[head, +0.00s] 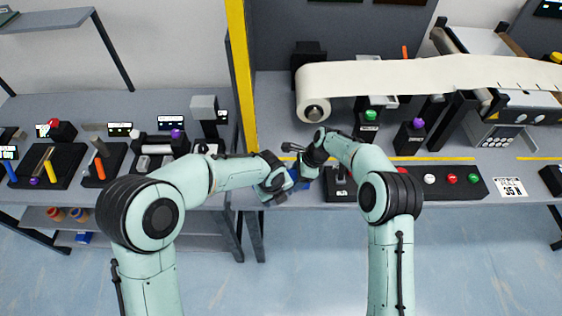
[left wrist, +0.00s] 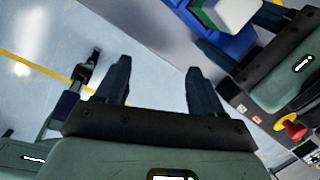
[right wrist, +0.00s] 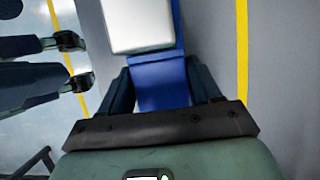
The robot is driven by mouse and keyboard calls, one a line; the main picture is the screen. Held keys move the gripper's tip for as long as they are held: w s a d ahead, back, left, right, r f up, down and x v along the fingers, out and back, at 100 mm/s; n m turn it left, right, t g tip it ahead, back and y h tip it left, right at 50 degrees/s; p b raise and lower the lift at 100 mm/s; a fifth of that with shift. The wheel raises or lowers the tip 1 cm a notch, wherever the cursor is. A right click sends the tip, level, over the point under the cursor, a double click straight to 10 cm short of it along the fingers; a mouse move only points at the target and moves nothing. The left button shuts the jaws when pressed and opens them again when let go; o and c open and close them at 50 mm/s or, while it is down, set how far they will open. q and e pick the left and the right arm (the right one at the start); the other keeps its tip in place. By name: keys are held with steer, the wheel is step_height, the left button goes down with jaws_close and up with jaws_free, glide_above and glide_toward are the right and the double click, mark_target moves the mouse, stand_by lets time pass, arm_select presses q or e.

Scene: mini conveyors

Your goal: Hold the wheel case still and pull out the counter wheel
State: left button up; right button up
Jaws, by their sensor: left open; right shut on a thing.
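The blue wheel case (right wrist: 163,84) is between the fingers of my right gripper (right wrist: 160,76), which is shut on it. A white rounded block (right wrist: 140,25) sits at the far end of the case; I cannot tell whether it is the counter wheel. In the left wrist view the case (left wrist: 208,38) is at the upper right, with the white block and a green edge on it. My left gripper (left wrist: 156,76) is open and empty, apart from the case. In the head view the case (head: 301,181) shows as a small blue patch, mostly hidden between my right gripper (head: 307,172) and left gripper (head: 287,184).
Both hands are close together over the grey bench's front edge. A panel with coloured buttons (head: 450,180) lies to the right, and a conveyor with a cream belt (head: 410,78) is behind. A yellow post (head: 240,75) stands behind the left arm. A red knob (left wrist: 294,130) is also near.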

arm_select(q)
steer(key=w+d+r+m+t+y, duration=0.1)
steer(key=w+r+m, duration=0.15)
steer(key=r, duration=0.25)
steer(key=w+r+m+t, duration=0.1)
steer(key=r+m, duration=0.2)
steer(key=r, duration=0.3)
arm_select(e)
steer(key=shift+s+f, duration=0.25)
steer(key=shift+f, duration=0.1)
arm_select(q)
steer(key=x, duration=1.2)
steer(key=shift+w, duration=0.1)
steer(key=c, duration=1.1)
steer(key=shift+r, duration=0.1)
steer(key=shift+r, duration=2.25)
jaws_close()
steer(key=shift+r, duration=0.95)
